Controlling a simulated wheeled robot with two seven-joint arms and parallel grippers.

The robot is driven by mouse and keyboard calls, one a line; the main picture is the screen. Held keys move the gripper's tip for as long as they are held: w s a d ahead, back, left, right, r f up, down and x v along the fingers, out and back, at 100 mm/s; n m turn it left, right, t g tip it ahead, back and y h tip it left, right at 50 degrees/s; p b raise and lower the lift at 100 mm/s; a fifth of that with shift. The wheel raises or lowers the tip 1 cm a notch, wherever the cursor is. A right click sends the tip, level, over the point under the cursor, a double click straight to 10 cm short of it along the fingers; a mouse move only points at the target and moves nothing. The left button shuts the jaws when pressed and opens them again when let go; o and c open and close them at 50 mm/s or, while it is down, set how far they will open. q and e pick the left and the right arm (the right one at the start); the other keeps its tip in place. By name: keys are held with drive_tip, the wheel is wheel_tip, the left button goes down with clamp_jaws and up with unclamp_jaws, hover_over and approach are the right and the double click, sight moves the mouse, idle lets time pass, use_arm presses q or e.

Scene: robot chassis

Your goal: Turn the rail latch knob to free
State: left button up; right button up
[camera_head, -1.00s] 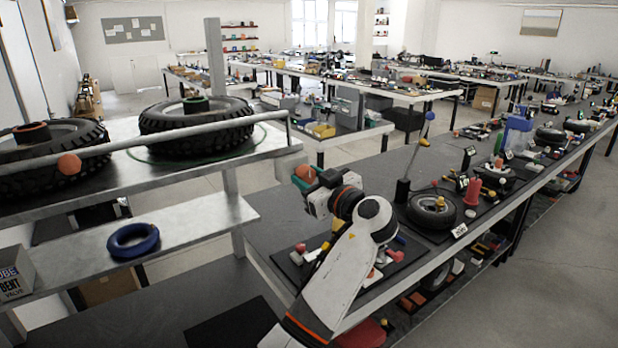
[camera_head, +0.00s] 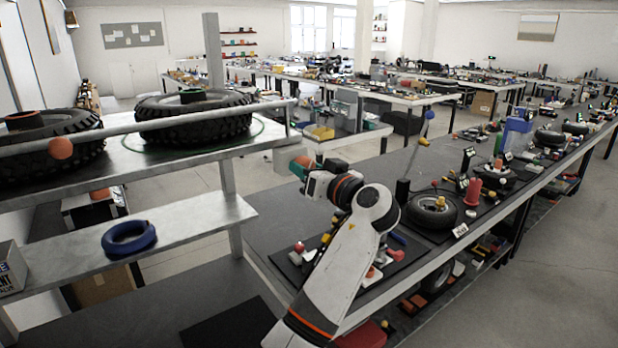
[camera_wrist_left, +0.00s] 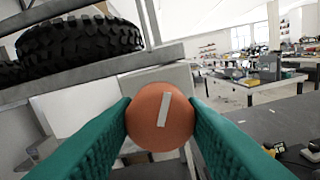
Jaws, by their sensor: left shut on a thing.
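An orange round knob (camera_wrist_left: 161,117) with a pale slanted stripe on its face sits between the two teal fingers of my left gripper (camera_wrist_left: 160,125) in the left wrist view. The fingers press on it from both sides. The stripe leans a little right at its top. In the head view the left gripper (camera_head: 299,167) is beside the right end of the shelf, its fingers shut around the knob, which is partly hidden there. My right gripper is not in view.
Two large tyres (camera_head: 195,122) lie on the upper shelf behind the rail. A blue ring (camera_head: 128,238) lies on the lower shelf. A long workbench (camera_head: 415,245) with a wheel (camera_head: 432,212) and several small parts runs to the right of my left arm.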

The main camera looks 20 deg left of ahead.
use_arm(q)
drive_tip(key=m, duration=0.2)
drive_tip(key=shift+m+b, duration=0.3)
drive_tip(key=shift+m, duration=0.1)
drive_tip(key=m, duration=0.3)
drive_tip(key=shift+a+r+m, duration=0.1)
drive_tip(key=shift+r+m, duration=0.1)
drive_tip(key=shift+m, duration=0.1)
drive_tip(key=m, duration=0.2)
drive_tip(key=shift+m+p, duration=0.4)
drive_tip(key=shift+r+m+p, duration=0.1)
drive_tip(key=shift+m+p, duration=0.6)
drive_tip(key=shift+m, duration=1.2)
drive_tip(key=o, duration=0.8)
drive_tip(key=shift+o, duration=0.9)
drive_tip(key=shift+w+a+f, duration=0.1)
drive_tip(key=shift+a+f, duration=0.1)
drive_tip(key=shift+f, duration=0.05)
drive_tip(key=shift+d, duration=0.1)
